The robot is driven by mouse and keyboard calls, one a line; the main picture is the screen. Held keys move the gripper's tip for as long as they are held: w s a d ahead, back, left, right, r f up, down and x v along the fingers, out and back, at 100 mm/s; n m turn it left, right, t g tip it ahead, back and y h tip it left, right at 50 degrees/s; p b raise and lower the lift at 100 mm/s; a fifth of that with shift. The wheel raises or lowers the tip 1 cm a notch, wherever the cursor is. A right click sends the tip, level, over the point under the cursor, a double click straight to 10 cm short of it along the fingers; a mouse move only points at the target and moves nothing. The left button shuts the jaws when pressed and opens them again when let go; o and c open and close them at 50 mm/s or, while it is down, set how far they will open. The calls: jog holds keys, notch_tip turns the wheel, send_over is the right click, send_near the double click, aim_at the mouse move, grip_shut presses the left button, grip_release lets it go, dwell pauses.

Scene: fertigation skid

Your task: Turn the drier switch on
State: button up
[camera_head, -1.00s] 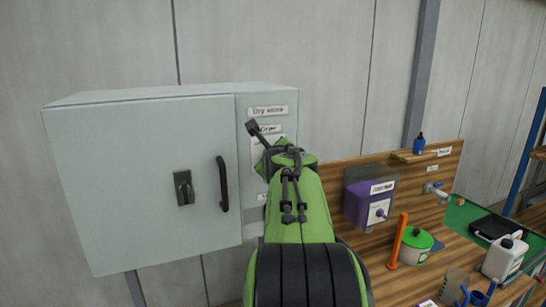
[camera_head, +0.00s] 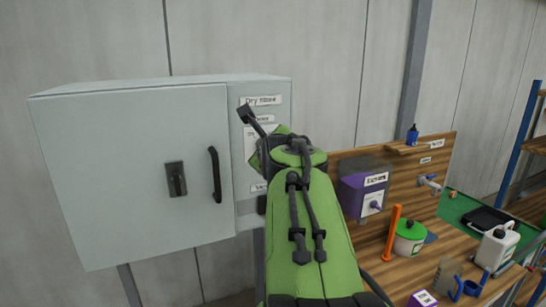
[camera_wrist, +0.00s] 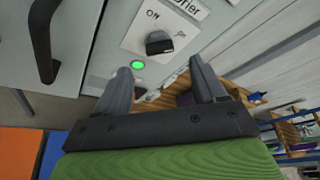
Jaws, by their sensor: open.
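A second mark on the plate is too skewed to read. A green lamp (camera_wrist: 138,65) glows just below the plate. My gripper (camera_wrist: 164,76) is open and empty, its two fingers spread below the knob in the picture and apart from it. In the head view my arm hides the switch, and the grey cabinet (camera_head: 130,170) carries a labelled side panel (camera_head: 262,90).
The cabinet door has a black bar handle (camera_head: 215,175) and a latch (camera_head: 176,179). The bar handle is also close to the left of my gripper in the wrist view (camera_wrist: 42,45). To the right are a purple box (camera_head: 362,195), an orange post (camera_head: 392,232) and a workbench with containers.

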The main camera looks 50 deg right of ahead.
jog(key=b+v, duration=0.1)
jog(key=v, duration=0.8)
jog(key=w+a+f+n+y, duration=0.2)
jog(key=a+f+n+y, duration=0.5)
jog(key=a+f+n, duration=0.75)
jog(key=s+a+f+n+g+y, duration=0.2)
jog(key=s+a+f+n, duration=0.2)
jog(key=a+f+n, duration=0.3)
jog(key=s+a+f+n+g+y+b, duration=0.1)
jog(key=s+a+f+n, duration=0.4)
jog(key=n, duration=0.9)
notch_tip(320, 180, down, 2)
jog(key=a+g, duration=0.1)
jog(key=a, duration=0.1)
jog(key=shift+a+y, duration=0.35)
jog(key=shift+y, duration=0.05)
jog(key=shift+s+n, duration=0.1)
jog(key=shift+n, duration=0.15)
